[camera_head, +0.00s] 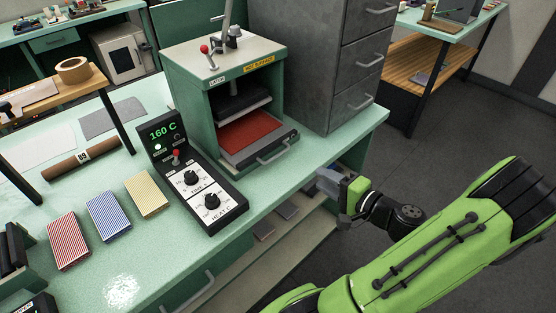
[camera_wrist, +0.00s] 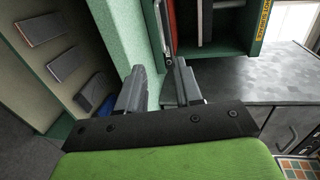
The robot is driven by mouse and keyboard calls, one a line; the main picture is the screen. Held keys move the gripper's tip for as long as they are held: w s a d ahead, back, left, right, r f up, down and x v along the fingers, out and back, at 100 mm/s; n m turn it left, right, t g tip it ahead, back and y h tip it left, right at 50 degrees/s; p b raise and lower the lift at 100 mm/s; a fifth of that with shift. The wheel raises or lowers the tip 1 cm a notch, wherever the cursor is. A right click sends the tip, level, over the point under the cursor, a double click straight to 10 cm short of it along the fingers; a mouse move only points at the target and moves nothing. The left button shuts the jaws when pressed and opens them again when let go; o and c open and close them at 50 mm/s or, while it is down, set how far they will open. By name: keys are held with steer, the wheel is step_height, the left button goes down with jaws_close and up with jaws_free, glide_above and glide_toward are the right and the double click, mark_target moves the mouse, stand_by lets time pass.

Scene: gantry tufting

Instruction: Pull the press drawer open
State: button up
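The press is a green box (camera_head: 176,112) on the bench, with a "HOT SURFACE" label and a lever on top. Its drawer carries a red pad (camera_head: 250,137) and sits low in the press opening, with a metal handle (camera_head: 272,157) at its front. In the wrist view, the handle (camera_wrist: 161,28) stands upright beyond my fingertips, beside the red pad (camera_wrist: 172,22). My gripper (camera_head: 323,178) is off the bench's front edge, right of the handle and apart from it. In the wrist view, my gripper (camera_wrist: 159,70) is open, with nothing held between its fingers.
A grey drawer cabinet (camera_head: 305,60) stands right of the press. A control box (camera_head: 190,175) reading 160 C is left of it. Striped pads (camera_head: 108,215) lie on the green bench (camera_head: 150,250). A shelf (camera_head: 285,235) with dark blocks is under the bench edge. Floor at right is clear.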

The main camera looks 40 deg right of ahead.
steer(key=w+f, duration=0.1)
steer(key=w, duration=0.4)
steer(key=w+f+b, duration=0.1)
steer(key=w, duration=0.9)
steer(key=shift+w+a+f+b, duration=0.25)
steer(key=shift+a+f+b, duration=0.05)
steer(key=shift+a+f, duration=0.1)
jaws_close()
stand_by(0.4)
